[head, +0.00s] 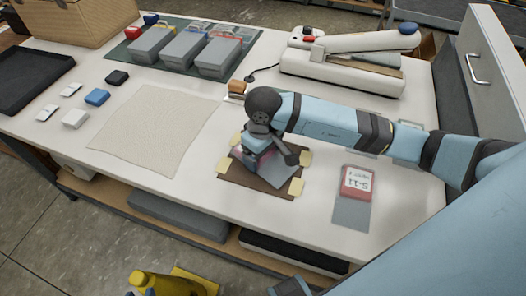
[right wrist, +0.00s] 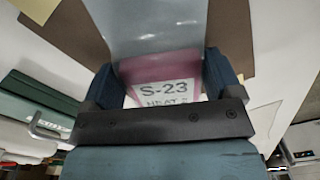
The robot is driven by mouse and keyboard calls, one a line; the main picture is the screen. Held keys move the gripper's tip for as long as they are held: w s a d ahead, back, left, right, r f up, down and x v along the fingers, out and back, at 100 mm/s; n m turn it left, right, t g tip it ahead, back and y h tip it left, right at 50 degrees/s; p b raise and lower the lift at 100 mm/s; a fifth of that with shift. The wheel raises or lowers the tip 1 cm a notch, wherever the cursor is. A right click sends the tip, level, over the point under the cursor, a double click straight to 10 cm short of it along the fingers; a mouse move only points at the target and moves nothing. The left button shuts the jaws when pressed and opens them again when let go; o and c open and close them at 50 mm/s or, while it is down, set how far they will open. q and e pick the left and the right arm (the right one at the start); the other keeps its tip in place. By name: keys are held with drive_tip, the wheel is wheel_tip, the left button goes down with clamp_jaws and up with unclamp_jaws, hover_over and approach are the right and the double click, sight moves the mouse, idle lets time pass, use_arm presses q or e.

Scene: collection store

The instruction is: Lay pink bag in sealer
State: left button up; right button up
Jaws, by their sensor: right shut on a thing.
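The pink bag (right wrist: 158,66) has a white label reading S-23 and a clear grey part running out beyond the fingers. My right gripper (right wrist: 163,82) is shut on its pink end. In the head view the right gripper (head: 266,152) is over a brown mat at the table's front, and the bag's grey part (head: 288,184) shows below it, over the mat. The gripper hides much of the bag. The sealer (head: 335,72), white with a long arm and a blue knob, stands at the back right.
The brown mat (head: 258,191) has yellow tape at its corners. A red-labelled bag (head: 357,183) lies to its right. A cream cloth (head: 155,128) lies left. Grey boxes (head: 183,50) stand on a green mat behind. My right arm spans the table between mat and sealer.

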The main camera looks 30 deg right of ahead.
drive_tip(key=shift+f, duration=0.15)
drive_tip(key=shift+f, duration=0.15)
drive_tip(key=o, duration=0.7)
